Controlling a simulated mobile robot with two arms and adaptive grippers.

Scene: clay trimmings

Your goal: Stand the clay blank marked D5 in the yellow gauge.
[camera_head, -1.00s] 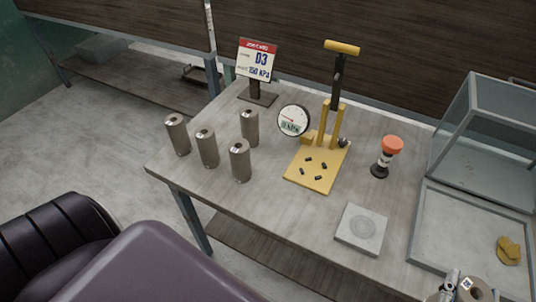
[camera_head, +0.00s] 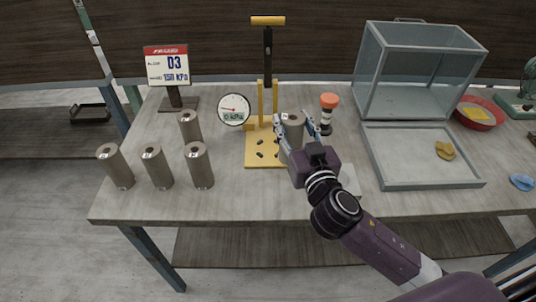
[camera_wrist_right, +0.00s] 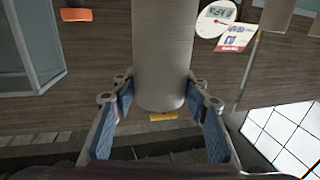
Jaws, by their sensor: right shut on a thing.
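The yellow gauge (camera_head: 250,160) stands on the table, with a flat base, posts, a tall handle and a round dial (camera_head: 233,110) reading 0 kPa. My right gripper (camera_head: 303,130) is shut on a grey-brown clay blank (camera_head: 293,122), held roughly upright at the right side of the gauge's base. I cannot tell whether it touches the base, and its mark is too small to read. In the right wrist view the blank (camera_wrist_right: 160,50) is between the blue-padded fingers (camera_wrist_right: 160,120). Several similar blanks (camera_head: 158,170) stand at the table's left. My left gripper is out of view.
A card stand (camera_head: 167,65) reading D3 and 150 kPa is at the back left. An orange-topped tool (camera_head: 328,110) stands close behind the held blank. A glass case (camera_head: 420,75) and a grey tray (camera_head: 385,165) with a yellow lump (camera_head: 445,150) lie to the right.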

